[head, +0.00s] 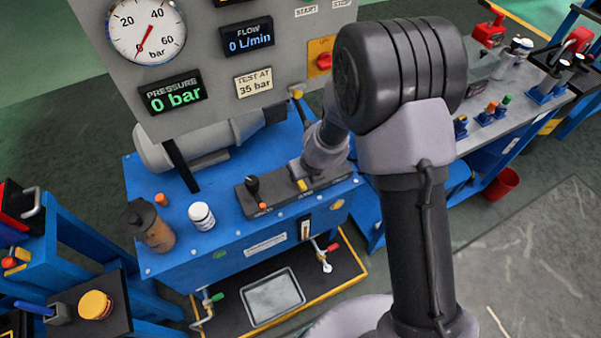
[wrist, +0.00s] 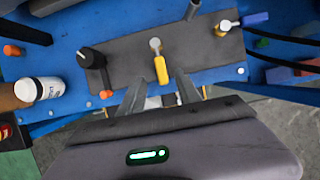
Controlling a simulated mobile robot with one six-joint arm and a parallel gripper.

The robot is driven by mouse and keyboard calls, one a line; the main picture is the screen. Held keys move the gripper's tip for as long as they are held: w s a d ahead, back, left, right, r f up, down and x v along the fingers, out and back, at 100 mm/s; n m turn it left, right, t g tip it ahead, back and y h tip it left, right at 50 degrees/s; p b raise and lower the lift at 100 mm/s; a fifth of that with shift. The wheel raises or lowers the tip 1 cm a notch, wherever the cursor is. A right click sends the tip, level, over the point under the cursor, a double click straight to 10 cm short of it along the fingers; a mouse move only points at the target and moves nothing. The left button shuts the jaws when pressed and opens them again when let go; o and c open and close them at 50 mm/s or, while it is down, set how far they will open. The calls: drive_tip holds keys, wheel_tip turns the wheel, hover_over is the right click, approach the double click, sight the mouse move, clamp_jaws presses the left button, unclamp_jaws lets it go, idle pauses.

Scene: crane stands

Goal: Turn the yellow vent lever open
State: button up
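The yellow vent lever (wrist: 161,68) stands on a dark panel (wrist: 130,68) in the wrist view, its yellow grip pointing toward my gripper from a pale round pivot. My gripper (wrist: 158,95) is open, with one finger on each side of the lever's near end and gaps visible. Whether either finger touches it I cannot tell. In the head view a small yellow part of the lever (head: 302,185) shows on the panel (head: 240,203), beside my wrist, which hides much of that area.
A black-knobbed lever (wrist: 92,58) stands left of the yellow one, and a brass fitting with a blue handle (wrist: 255,19) right. A white bottle (head: 201,216) and brown bottle (head: 150,226) stand on the blue bench. The pressure display (head: 172,92) reads 0 bar.

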drive_tip(key=p+v, duration=0.5)
drive_tip(key=v, duration=0.6)
drive_tip(key=s+d+r+n+t+y+b, duration=0.1)
drive_tip(key=s+r+n, duration=0.2)
drive_tip(key=r+n, duration=0.55)
drive_tip(key=s+d+r+n+t+y+b, duration=0.15)
drive_tip(key=s+r+n, duration=0.35)
drive_tip(key=r, duration=0.6)
drive_tip(key=s+d+r+n+h, duration=0.2)
drive_tip(key=s+d+r+n, duration=0.2)
drive_tip(key=s+d+n, duration=0.5)
drive_tip(key=s+n, duration=0.3)
drive_tip(key=shift+s+g+h, duration=0.3)
drive_tip(key=shift+g+h, duration=0.05)
